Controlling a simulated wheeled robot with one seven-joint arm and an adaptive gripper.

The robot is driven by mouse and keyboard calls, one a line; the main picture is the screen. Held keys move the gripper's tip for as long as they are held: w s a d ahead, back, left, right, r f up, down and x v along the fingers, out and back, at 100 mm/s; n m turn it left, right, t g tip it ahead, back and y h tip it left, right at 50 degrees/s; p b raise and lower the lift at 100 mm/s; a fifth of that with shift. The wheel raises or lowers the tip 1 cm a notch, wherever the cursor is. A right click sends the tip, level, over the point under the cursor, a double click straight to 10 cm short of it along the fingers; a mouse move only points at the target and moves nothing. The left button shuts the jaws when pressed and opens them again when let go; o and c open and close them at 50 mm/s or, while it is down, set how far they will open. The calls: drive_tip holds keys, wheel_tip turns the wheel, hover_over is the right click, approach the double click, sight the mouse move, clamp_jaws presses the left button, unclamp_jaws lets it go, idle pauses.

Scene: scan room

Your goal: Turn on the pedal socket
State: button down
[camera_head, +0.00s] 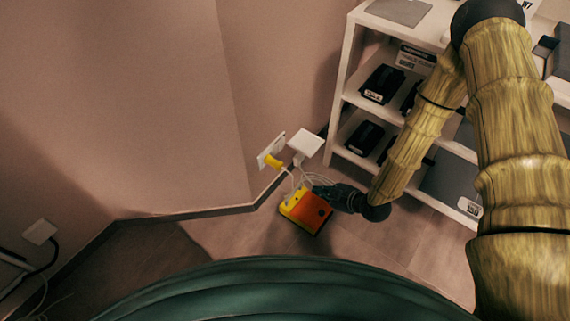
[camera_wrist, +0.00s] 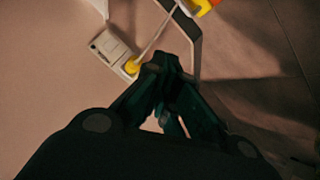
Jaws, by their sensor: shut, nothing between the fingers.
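In the wrist view the closed fingers (camera_wrist: 162,66) point toward the wall. A yellow-orange corner of the box (camera_wrist: 203,6) shows at the top edge.
A white shelf unit (camera_head: 343,75) with black devices stands right of the box, close to my arm. A white wall box (camera_head: 305,143) sits above it. Another white outlet (camera_head: 40,231) with a black cable is at far left. Floor is clear in front of the box.

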drive_tip(key=w+a+f+n+t+y+b, duration=0.2)
drive_tip(key=w+f+n+y+b, duration=0.35)
drive_tip(key=w+n+b, duration=0.75)
drive_tip(key=b, duration=0.9)
approach(277, 150)
drive_tip(key=shift+y, duration=0.25)
drive_tip(key=x, duration=0.6)
drive_tip(key=shift+d+f, duration=0.15)
drive_tip(key=shift+f, duration=0.2)
drive_tip(key=shift+w, duration=0.1)
